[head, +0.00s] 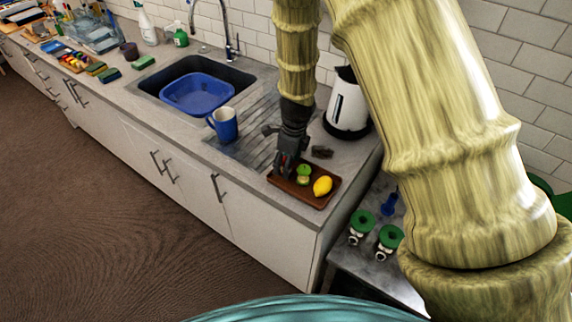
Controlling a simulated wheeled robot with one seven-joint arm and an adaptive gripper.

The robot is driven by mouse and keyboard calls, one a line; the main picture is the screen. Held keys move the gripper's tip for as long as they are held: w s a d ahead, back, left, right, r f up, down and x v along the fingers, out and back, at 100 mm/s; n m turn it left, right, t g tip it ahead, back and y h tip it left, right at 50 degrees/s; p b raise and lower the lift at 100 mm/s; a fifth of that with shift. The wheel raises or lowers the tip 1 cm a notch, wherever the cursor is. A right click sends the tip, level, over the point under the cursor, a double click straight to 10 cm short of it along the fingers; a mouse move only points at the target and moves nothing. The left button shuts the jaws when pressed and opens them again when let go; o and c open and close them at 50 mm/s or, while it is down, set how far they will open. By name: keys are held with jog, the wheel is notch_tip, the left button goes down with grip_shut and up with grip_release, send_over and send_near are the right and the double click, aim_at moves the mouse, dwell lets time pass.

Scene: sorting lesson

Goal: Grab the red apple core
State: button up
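My gripper (285,172), dark grey, points down over the left end of a brown tray (318,203) on the counter. Its fingertips are small and dark here, and I cannot tell whether they are apart or closed on something. A green apple core (303,174) lies in the tray just right of the fingers. A yellow lemon (322,186) lies further right in the tray. I cannot make out a red apple core clearly; the gripper covers the tray's left end.
A dark lump (322,152) lies behind the tray. A white kettle (348,105) stands behind it. A blue mug (223,124) stands left on the drainer, beside the sink with a blue basin (198,93). Green-topped items (362,223) stand on the lower surface at right.

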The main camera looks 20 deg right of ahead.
jog(key=shift+f, duration=0.15)
jog(key=c, duration=1.1)
jog(key=shift+o, duration=0.2)
